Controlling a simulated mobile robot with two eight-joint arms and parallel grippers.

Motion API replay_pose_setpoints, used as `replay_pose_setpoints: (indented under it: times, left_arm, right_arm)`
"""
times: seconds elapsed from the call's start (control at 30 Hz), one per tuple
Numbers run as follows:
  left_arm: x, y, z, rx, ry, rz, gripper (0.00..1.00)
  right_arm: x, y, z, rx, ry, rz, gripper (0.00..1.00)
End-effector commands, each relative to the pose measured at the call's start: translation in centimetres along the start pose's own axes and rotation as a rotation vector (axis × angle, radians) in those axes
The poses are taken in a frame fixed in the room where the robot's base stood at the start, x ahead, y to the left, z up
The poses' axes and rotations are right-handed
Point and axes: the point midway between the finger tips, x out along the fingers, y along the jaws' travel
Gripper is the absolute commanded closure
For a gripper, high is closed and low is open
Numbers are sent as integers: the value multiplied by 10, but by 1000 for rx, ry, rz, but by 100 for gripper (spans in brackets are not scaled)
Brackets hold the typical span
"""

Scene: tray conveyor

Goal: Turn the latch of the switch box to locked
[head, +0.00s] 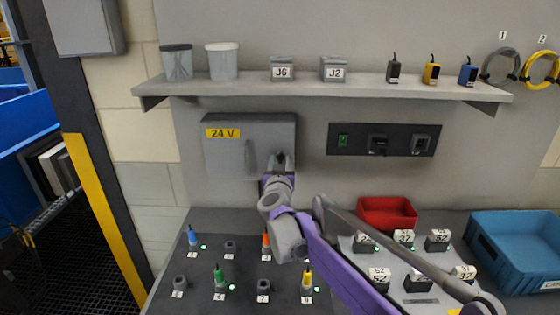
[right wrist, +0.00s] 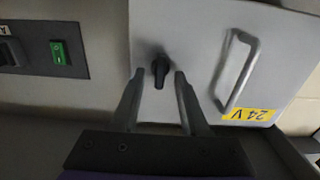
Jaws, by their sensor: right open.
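The switch box (head: 225,155) is a grey box on the wall with a yellow 24 V label (head: 222,133). It also shows in the right wrist view (right wrist: 200,35), with its bar handle (right wrist: 238,68) and a small black latch (right wrist: 160,70). In the head view my right gripper (head: 281,160) is in front of the box's right part and covers the latch. In the right wrist view my right gripper (right wrist: 157,82) is open, with one finger on each side of the latch and a visible gap to it. My left gripper is not in view.
A black panel (head: 358,140) with a green switch is right of the box. A shelf (head: 320,88) with jars, labelled blocks and plugs runs above. Below are a bench with coloured pegs (head: 219,277), a red bin (head: 387,213) and a blue crate (head: 515,250).

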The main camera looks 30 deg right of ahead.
Motion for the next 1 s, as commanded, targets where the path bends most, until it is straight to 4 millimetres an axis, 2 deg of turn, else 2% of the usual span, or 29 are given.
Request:
replay_pose_setpoints:
  times: [0.27,0.5,0.53,1.0]
  left_arm:
    - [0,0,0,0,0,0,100]
    - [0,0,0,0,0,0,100]
    - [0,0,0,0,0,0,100]
    - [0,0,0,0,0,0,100]
  right_arm:
    - [1,0,0,0,0,-1,55]
    - [1,0,0,-1,0,-1,98]
    - [1,0,0,-1,0,-1,100]
    - [1,0,0,26,0,-1,100]
